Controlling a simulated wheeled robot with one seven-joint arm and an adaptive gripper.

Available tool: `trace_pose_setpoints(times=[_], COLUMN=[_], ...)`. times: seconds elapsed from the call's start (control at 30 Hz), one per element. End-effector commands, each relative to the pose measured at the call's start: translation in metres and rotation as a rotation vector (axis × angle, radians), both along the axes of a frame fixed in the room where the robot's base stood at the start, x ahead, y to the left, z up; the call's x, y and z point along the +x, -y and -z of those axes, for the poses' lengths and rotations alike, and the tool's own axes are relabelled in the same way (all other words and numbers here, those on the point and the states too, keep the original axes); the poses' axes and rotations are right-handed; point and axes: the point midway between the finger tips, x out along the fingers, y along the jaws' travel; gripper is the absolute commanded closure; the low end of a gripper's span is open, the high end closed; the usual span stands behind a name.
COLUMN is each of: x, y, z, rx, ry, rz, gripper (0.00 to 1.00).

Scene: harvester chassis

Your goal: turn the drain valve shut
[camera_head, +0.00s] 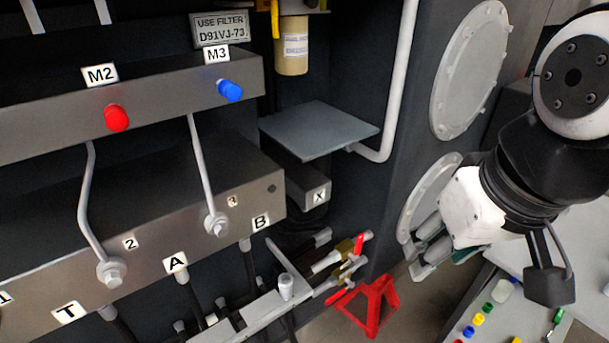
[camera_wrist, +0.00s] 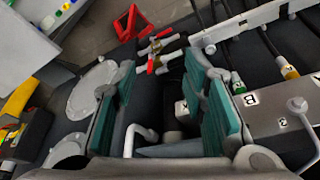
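Valve fittings (camera_head: 346,262) with red handles sit at the end of the pale pipe rail, low in the middle of the head view. One red handle (camera_head: 361,242) is at the upper fitting and another (camera_head: 341,297) is lower. No label shows which is the drain valve. In the wrist view the fittings (camera_wrist: 161,48) are at the top, beyond my fingers. My gripper (camera_head: 422,252) is right of the fittings and apart from them. In the wrist view my gripper (camera_wrist: 172,92) is open, with teal pads wide apart and nothing between them.
A grey shelf plate (camera_head: 320,129) and white bent pipe (camera_head: 401,80) are left of my arm. Round covers (camera_head: 470,70) are on the chassis wall beside it. A red stand (camera_head: 371,305) is on the floor below the fittings. A table with coloured parts (camera_head: 478,320) is lower right.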

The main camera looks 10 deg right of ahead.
Motion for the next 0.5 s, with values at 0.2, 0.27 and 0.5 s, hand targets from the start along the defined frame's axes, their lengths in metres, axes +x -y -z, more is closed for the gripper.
trace_pose_setpoints(times=[0.2,0.27,0.5], x=[0.051,0.064,0.118], y=[0.004,0.005,0.016], z=[0.050,0.064,0.128], rx=[0.042,0.063,0.190], ry=[-0.175,-0.223,-0.387], rz=[-0.017,-0.026,-0.062], gripper=[0.61,0.61,0.61])
